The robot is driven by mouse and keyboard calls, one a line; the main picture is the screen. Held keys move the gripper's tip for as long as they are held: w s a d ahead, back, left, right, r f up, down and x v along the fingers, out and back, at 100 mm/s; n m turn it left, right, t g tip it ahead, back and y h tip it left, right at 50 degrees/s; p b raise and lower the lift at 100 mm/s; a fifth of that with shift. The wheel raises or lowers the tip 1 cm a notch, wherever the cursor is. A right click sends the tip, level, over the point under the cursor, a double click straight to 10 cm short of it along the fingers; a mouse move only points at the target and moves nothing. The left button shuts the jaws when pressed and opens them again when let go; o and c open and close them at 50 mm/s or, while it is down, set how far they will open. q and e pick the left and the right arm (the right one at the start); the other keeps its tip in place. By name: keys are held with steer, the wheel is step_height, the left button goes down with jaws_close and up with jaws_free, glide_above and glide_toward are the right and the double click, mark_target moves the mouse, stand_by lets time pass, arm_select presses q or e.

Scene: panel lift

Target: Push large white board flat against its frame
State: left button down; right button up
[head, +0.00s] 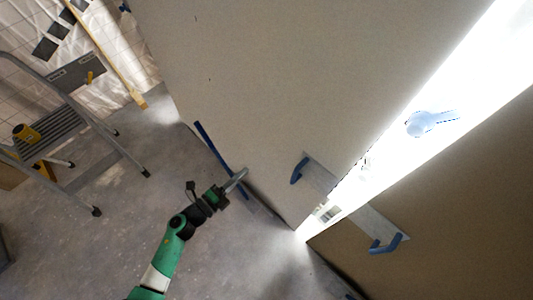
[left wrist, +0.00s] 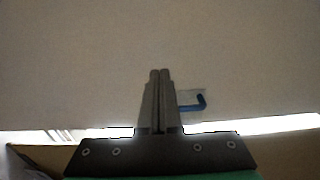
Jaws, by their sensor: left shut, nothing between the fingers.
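The large board (head: 270,75), pale grey-white, fills the upper middle of the head view, its lower edge near the concrete floor. A bright strip (head: 465,75) runs diagonally between it and a second, browner panel (head: 440,205). I cannot tell which part is the frame or whether the board sits flat. My left gripper (head: 241,178) is shut and empty near the board's lower edge; contact is unclear. In the left wrist view its fingers (left wrist: 160,73) are together, with the board (left wrist: 75,65) behind them. My right gripper is not in view.
A blue-handled grey plate (head: 318,175) is at the board's edge, another (head: 375,220) on the browner panel. A blue bar (head: 212,146) is by the board's foot. A stepladder (head: 70,120) stands left; a yellow level-like bar (head: 105,55) is behind. Floor between is clear.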

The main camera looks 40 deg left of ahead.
mark_target(273, 146)
arm_select(q)
steer(key=w+b, duration=0.1)
steer(key=w, duration=0.2)
steer(key=w+b, duration=0.1)
steer(key=w, duration=0.3)
steer(key=w+d+b, duration=0.1)
steer(key=w, duration=0.2)
steer(key=shift+w+f, duration=0.25)
steer(key=shift+f, duration=0.15)
steer(key=shift+w+r+b, duration=0.1)
steer(key=shift+w+b, duration=0.2)
steer(key=shift+w, duration=0.3)
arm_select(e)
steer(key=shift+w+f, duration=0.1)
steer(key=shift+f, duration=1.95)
